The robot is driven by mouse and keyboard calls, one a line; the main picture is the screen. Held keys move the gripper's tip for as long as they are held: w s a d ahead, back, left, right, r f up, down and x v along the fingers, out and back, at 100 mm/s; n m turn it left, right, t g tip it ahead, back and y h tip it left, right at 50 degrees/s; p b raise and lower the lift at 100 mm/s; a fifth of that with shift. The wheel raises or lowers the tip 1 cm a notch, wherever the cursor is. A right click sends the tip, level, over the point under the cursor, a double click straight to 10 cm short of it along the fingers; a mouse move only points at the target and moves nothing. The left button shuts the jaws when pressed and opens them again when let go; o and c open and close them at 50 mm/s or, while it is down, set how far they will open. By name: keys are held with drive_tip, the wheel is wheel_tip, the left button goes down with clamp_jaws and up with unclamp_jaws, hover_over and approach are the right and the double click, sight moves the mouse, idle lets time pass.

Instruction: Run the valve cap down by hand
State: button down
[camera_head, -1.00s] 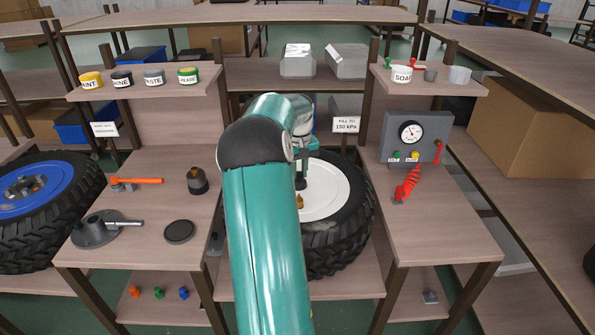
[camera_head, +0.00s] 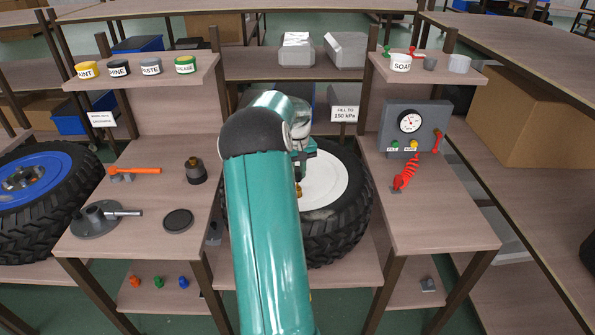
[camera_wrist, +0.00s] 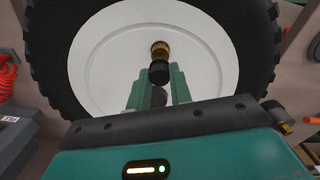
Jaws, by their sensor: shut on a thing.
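The wheel, a black tyre (camera_head: 352,205) with a white disc (camera_head: 325,185), lies behind my arm, partly hidden by it. A brass valve stem (camera_head: 298,190) stands on the disc, and its brass top also shows in the wrist view (camera_wrist: 160,48). My gripper (camera_head: 301,172) is over the disc at the stem. In the wrist view its green fingers (camera_wrist: 160,78) are shut on a small black cap (camera_wrist: 159,72). The cap is in line with the brass part and looks close against it. I cannot tell whether the threads are engaged.
A gauge panel (camera_head: 413,125) and a red coiled hose (camera_head: 406,172) are at right. The left bench holds an orange-handled tool (camera_head: 135,171), a dark bottle-like piece (camera_head: 196,172), a round black disc (camera_head: 178,221) and a grey fixture (camera_head: 96,222). Shelves with tubs stand above.

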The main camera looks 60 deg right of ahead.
drive_tip(key=shift+f, duration=1.4)
